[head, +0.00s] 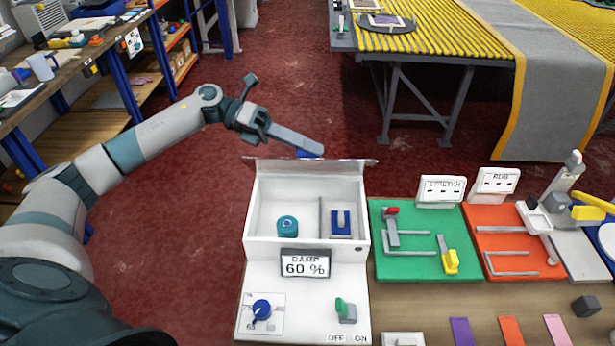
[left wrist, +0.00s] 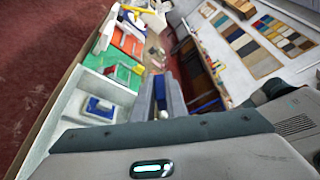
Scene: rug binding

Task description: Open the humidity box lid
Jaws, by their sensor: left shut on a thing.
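The white humidity box (head: 250,215) stands at the near middle in the head view, its inside showing. Its lid (head: 350,163) is raised at the back edge, seen nearly edge-on as a thin strip. A teal round thing (head: 287,226) and a blue holder (head: 341,224) sit in its compartments. My left gripper (head: 308,151) reaches in from the left behind the lid, its fingers shut at a blue piece at the lid's top edge. My right gripper is not in view.
The box front has a "60 %" display (head: 305,264), a blue knob (head: 262,310) and a green switch (head: 345,310). Green (head: 400,270) and orange (head: 510,268) boards with levers stand to the right. Red floor lies behind; a roller table (head: 440,40) is at the back.

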